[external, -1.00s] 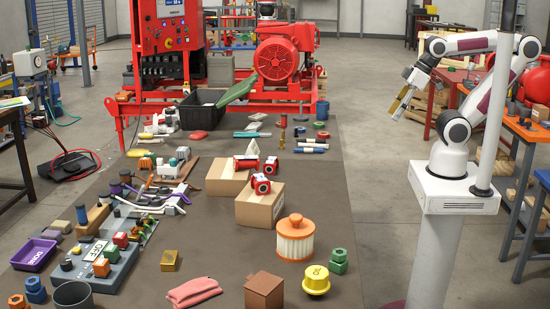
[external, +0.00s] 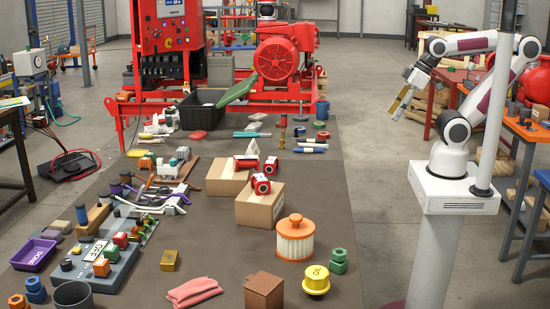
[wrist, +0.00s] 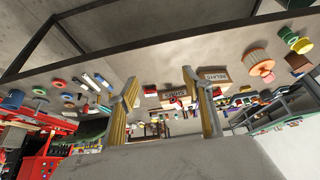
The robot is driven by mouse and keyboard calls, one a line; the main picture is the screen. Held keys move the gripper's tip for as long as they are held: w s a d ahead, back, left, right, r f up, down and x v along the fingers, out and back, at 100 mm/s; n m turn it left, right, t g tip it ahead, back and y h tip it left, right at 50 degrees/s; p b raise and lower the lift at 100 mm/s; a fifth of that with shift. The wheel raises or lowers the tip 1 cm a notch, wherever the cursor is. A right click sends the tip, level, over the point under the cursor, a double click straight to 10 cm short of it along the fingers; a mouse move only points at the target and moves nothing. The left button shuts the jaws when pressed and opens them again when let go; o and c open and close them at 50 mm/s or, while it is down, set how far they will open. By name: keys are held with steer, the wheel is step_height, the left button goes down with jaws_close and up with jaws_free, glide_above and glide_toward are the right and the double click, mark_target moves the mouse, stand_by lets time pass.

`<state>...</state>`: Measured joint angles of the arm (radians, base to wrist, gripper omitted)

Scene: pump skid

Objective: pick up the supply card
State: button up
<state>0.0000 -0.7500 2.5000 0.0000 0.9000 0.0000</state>
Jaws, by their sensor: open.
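I cannot pick out the supply card for certain in either view. A small pale flat piece (external: 258,116) lies on the far part of the dark table top, but its markings are too small to read. My gripper (external: 399,105) is in the air to the right of the table, well apart from everything on it, pointing down and left. In the wrist view my gripper (wrist: 160,80) shows two yellowish fingers spread wide with nothing held between them.
Two cardboard boxes (external: 260,207) with red cans on top stand mid-table. An orange-lidded filter (external: 295,240), a yellow cap (external: 316,280) and green nuts (external: 338,262) stand near right. The red pump skid (external: 278,60) and black bin (external: 200,109) are behind. Clutter fills the left.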

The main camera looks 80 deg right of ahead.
steer(key=o, duration=1)
steer(key=w+d+t+h, duration=0.1)
steer(key=w+d, duration=0.4)
steer(key=w, duration=0.6)
steer(key=w+d+f+m+t+h, duration=0.15)
steer(key=w+d, duration=0.35)
steer(key=w, duration=0.6)
steer(key=w+d+t, duration=0.2)
steer(key=w+d, duration=0.4)
steer(key=w, duration=0.6)
steer(key=w+d+f+t, duration=0.2)
steer(key=w+d+f, duration=0.5)
steer(key=w+f, duration=0.25)
steer(key=t+y, duration=0.1)
steer(key=y, duration=0.1)
glide_toward(253, 150)
steer(key=shift+n, duration=0.45)
steer(key=w+d, duration=0.1)
steer(key=w+d+f, duration=0.1)
steer(key=w+d, duration=0.1)
steer(key=shift+d+f, duration=0.15)
steer(key=shift+d, duration=0.15)
steer(key=shift+f, duration=0.15)
